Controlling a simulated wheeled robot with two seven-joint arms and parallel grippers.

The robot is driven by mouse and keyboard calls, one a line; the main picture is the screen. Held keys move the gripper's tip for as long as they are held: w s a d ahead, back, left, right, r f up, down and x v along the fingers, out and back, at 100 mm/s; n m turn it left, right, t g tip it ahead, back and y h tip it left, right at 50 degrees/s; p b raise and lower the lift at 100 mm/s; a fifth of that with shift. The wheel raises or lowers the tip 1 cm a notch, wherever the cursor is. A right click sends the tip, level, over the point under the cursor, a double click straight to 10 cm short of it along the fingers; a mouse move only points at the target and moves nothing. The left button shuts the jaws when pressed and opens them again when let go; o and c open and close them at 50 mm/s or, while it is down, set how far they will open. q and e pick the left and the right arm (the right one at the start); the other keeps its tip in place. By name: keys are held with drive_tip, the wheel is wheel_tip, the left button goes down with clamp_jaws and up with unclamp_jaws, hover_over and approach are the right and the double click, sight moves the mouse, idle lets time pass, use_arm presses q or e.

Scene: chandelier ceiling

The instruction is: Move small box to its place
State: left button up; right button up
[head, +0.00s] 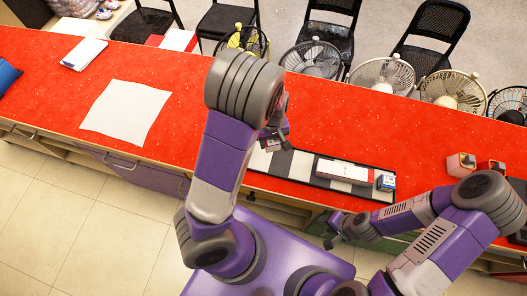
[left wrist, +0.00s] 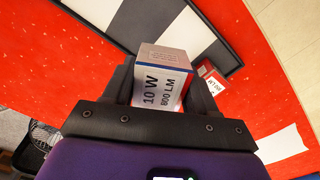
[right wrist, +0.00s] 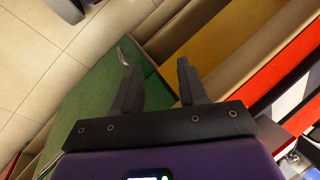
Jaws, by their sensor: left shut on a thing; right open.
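In the left wrist view, my left gripper (left wrist: 165,95) is shut on a small box (left wrist: 158,85) with a grey top and a white side marked "10 W 800 LM". In the head view this gripper (head: 274,137) is over the red counter, mostly hidden behind my arm, and the held box is hard to make out. A similar red and white box (left wrist: 209,77) shows just beyond the right finger. My right gripper (right wrist: 155,88) is open and empty at the counter's front side, and shows low in the head view (head: 335,232).
On the red counter (head: 210,100), a black-and-white striped board (head: 302,166) carries a long white-and-red box (head: 345,171) and a small blue box (head: 386,182). Two small boxes, one whitish (head: 460,164), one red (head: 491,167), stand right. A white sheet (head: 126,111) lies left. Several fans (head: 386,74) stand behind.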

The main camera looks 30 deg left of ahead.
use_arm(q)
drive_tip(key=n+p, duration=0.1)
drive_tip(key=n, duration=0.1)
drive_tip(key=a+r+n+p, duration=0.1)
drive_tip(key=n, duration=0.2)
drive_tip(key=s+a+n, duration=0.1)
drive_tip(key=n, duration=0.1)
drive_tip(key=shift+s+r+n+p, duration=0.1)
drive_tip(key=shift+r+n+p, duration=0.2)
drive_tip(key=shift+p, duration=0.1)
drive_tip(key=n+p, duration=0.1)
drive_tip(key=n, duration=0.3)
drive_tip(key=b, duration=0.2)
hover_over(262, 156)
drive_tip(key=shift+n, duration=0.3)
wheel_tip(262, 156, down, 6)
drive_tip(key=shift+s+a+r, duration=0.1)
drive_tip(key=shift+r, duration=0.05)
wheel_tip(262, 156, down, 4)
drive_tip(key=shift+r, duration=0.2)
drive_tip(key=shift+f, duration=0.25)
use_arm(e)
wheel_tip(262, 156, up, 2)
drive_tip(key=shift+w+r, duration=0.1)
drive_tip(key=shift+r, duration=0.1)
